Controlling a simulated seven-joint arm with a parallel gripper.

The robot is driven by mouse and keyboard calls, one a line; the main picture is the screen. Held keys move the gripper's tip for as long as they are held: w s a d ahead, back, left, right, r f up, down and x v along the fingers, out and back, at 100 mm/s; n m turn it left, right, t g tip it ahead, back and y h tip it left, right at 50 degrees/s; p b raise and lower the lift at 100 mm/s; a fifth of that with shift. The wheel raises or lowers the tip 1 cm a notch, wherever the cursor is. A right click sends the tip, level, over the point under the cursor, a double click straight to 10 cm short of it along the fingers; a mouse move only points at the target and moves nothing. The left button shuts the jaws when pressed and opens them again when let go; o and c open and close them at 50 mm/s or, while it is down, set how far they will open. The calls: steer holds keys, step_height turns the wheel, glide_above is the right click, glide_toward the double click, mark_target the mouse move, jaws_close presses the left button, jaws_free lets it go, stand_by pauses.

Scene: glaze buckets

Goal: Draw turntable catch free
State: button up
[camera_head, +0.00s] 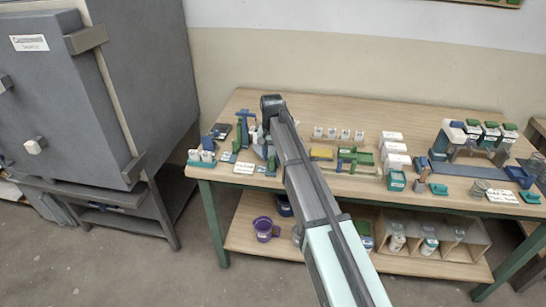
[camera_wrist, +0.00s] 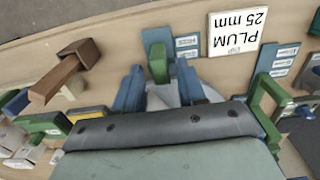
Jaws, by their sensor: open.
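In the wrist view my gripper (camera_wrist: 158,70) has two blue fingers standing apart. No contact with either finger is clear. A pale grey part lies between the fingers, mostly hidden by the gripper's dark body. In the head view my arm covers much of this spot, and blue and green fixtures (camera_head: 241,130) stand just left of it on the bench.
A brown block (camera_wrist: 62,78) lies at left in the wrist view, a green bracket (camera_wrist: 268,95) at right. White boxes (camera_head: 394,148) stand right of my arm. A grey kiln (camera_head: 60,110) stands at left.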

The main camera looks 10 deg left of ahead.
mark_target(272, 158)
steer(key=shift+r, duration=3)
steer(key=s+d+f+h, duration=0.1)
steer(key=s+d+f, duration=0.1)
steer(key=s+f, duration=0.95)
steer(key=s+d+f+g, duration=0.1)
steer(key=s+d+f, duration=0.4)
steer(key=f, duration=0.4)
steer(key=s+d+f+g, duration=0.1)
steer(key=s+d+f, duration=0.3)
steer(key=d+f, duration=0.35)
steer(key=s+d+f+g, duration=0.1)
steer(key=s+d+f, duration=0.4)
steer(key=f, duration=0.5)
steer(key=s+d+f+g, duration=0.1)
steer(key=s+d+f, duration=0.3)
steer(key=s, duration=0.5)
steer(key=s+d+f+g, duration=0.1)
steer(key=s+d+f, duration=0.3)
steer(key=s, duration=0.6)
steer(key=s+d+f+g+y, duration=0.1)
steer(key=s+d+f, duration=0.3)
steer(key=s, duration=0.5)
steer(key=shift+s+d+f+g, duration=0.3)
steer(key=shift+s+f+g, duration=0.1)
steer(key=shift+f, duration=0.2)
